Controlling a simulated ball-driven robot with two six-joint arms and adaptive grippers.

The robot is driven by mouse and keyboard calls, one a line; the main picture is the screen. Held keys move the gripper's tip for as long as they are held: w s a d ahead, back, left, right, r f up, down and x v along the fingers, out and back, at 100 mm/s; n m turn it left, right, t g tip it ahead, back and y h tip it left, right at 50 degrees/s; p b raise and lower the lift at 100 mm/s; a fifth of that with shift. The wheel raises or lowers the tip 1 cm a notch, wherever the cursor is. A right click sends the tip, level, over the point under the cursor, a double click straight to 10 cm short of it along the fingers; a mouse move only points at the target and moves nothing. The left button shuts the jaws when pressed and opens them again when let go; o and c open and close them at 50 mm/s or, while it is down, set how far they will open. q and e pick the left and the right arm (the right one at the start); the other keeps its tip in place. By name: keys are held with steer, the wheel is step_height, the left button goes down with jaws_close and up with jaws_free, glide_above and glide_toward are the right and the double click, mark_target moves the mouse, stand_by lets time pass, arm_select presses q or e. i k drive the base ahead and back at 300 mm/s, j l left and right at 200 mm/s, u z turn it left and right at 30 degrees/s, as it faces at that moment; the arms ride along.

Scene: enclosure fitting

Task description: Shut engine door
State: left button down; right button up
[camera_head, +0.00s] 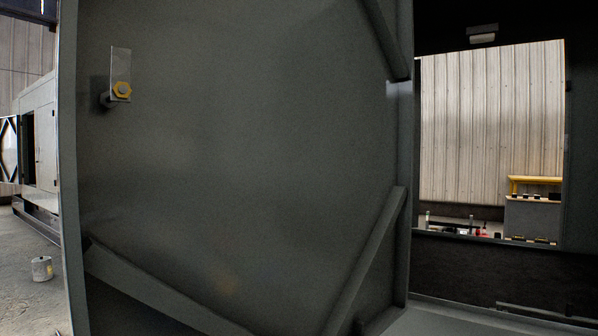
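The engine door (235,150) is a large dark grey panel that fills the left and middle of the head view. It stands open, with its inner face showing and diagonal braces on it. The door's right edge meets the dark enclosure frame (490,270) beside the opening. Neither of my grippers is in view.
Through the enclosure opening I see a corrugated wall (490,120) and a grey cabinet (532,218) with a yellow rail. At left stand another grey enclosure (42,140) and a small cylindrical can (42,268) on the concrete floor.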

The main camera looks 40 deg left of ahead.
mark_target(255, 178)
steer(key=k+j+z, duration=0.15)
steer(key=j, duration=0.35)
steer(key=k+j+z, duration=0.1)
steer(key=k+j, duration=0.2)
steer(key=j, duration=0.2)
steer(key=k+j+z, duration=0.15)
steer(key=j, duration=0.3)
steer(key=k+j+z, duration=0.15)
steer(key=k+j, duration=0.25)
steer(key=j+z, duration=0.15)
steer(key=j, duration=1.75)
steer(key=k+j+z, duration=0.15)
steer(key=k+j, duration=0.15)
steer(key=j, duration=0.15)
steer(key=k+j+z, duration=0.1)
steer(key=k+j, duration=0.2)
steer(key=j, duration=0.15)
